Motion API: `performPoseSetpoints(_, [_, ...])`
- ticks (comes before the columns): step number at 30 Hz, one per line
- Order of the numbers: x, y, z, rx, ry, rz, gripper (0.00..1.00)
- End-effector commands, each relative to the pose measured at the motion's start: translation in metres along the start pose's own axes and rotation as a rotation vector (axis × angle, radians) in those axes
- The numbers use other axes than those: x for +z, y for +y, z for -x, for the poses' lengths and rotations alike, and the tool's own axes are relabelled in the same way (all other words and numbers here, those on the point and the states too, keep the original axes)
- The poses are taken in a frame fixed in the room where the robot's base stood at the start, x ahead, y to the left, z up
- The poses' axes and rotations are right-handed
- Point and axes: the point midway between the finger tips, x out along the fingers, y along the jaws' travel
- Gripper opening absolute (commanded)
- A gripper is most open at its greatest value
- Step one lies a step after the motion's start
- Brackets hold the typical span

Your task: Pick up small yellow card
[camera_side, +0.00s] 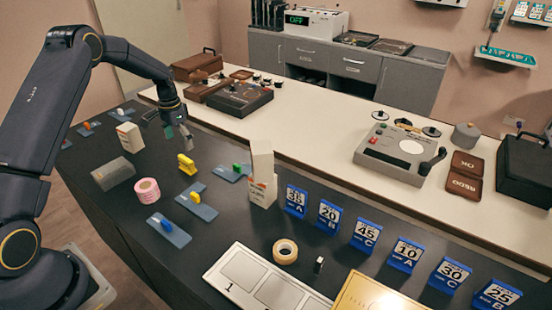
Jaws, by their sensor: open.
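A small yellow upright piece (186,164) stands on the black table, just below and slightly right of my gripper. It looks like the small yellow card, though its exact shape is hard to tell at this size. A second yellow piece (195,197) sits on a blue-grey plate (205,211) nearer the front. My gripper (176,136) is open and empty, pointing down above and behind the upright yellow piece, apart from it.
A white box (130,136), grey block (113,173) and pink tape roll (147,190) stand to the left. A plate with a green piece (237,168) and tall white boxes (262,189) stand right. Blue number stands (296,201) line the right side.

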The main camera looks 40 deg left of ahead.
Motion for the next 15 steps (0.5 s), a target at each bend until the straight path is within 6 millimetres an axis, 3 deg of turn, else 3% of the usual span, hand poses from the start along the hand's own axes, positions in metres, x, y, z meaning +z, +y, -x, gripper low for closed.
performPoseSetpoints(3, [0.0,0.0,-0.023,0.001,-0.002,0.0,1.0])
performPoseSetpoints(11, [-0.001,-0.001,-0.045,0.001,-0.002,0.0,1.0])
performPoseSetpoints(15, [-0.005,-0.005,-0.067,0.001,-0.002,0.0,1.0])
